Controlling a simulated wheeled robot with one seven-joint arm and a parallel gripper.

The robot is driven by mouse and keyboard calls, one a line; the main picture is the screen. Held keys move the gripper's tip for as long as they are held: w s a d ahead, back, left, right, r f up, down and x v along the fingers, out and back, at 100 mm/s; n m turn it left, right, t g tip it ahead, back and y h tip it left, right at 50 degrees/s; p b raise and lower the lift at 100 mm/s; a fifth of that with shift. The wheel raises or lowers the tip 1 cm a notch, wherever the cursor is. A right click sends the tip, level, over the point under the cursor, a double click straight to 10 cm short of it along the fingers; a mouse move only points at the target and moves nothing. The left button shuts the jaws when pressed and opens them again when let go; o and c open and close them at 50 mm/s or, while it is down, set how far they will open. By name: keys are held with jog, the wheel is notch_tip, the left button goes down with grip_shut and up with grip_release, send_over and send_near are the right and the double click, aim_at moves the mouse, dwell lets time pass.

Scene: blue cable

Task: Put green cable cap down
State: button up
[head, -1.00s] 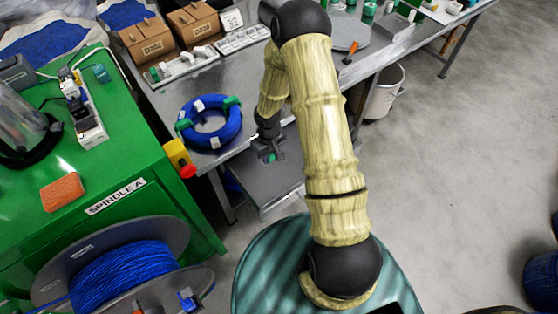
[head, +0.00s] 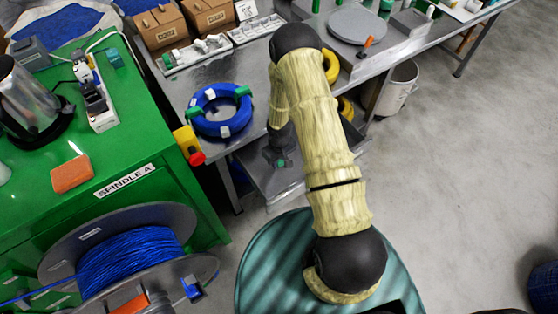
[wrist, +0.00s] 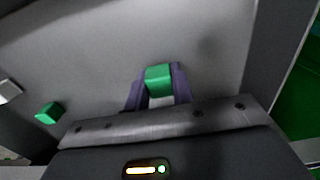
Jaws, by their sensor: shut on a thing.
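My gripper (wrist: 155,90) is shut on a green cable cap (wrist: 158,80), held between its two fingers over a grey surface. I cannot tell whether the cap touches that surface. A second green cap (wrist: 49,112) lies to the left in the wrist view. In the head view my gripper (head: 280,163) is low, at the front of the metal bench and over the grey lower shelf (head: 288,192); the cap shows there only as a small green patch. The blue cable coil (head: 221,128) lies on the bench, with green clips on it.
A parts tray (head: 197,53) and cardboard boxes (head: 207,14) stand behind the coil. A green cabinet (head: 150,190) with a red button (head: 197,158) is close on the left, with a blue cable spool (head: 125,262) in front. Yellow coils (head: 331,66) show behind my arm.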

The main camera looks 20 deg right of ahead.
jog(key=shift+f+b, duration=0.35)
jog(key=shift+f, duration=0.2)
jog(key=o, duration=0.9)
jog(key=shift+o, duration=0.2)
jog(key=shift+r, duration=0.1)
jog(key=shift+r+p, duration=0.4)
jog(key=shift+r, duration=0.2)
notch_tip(320, 180, up, 12)
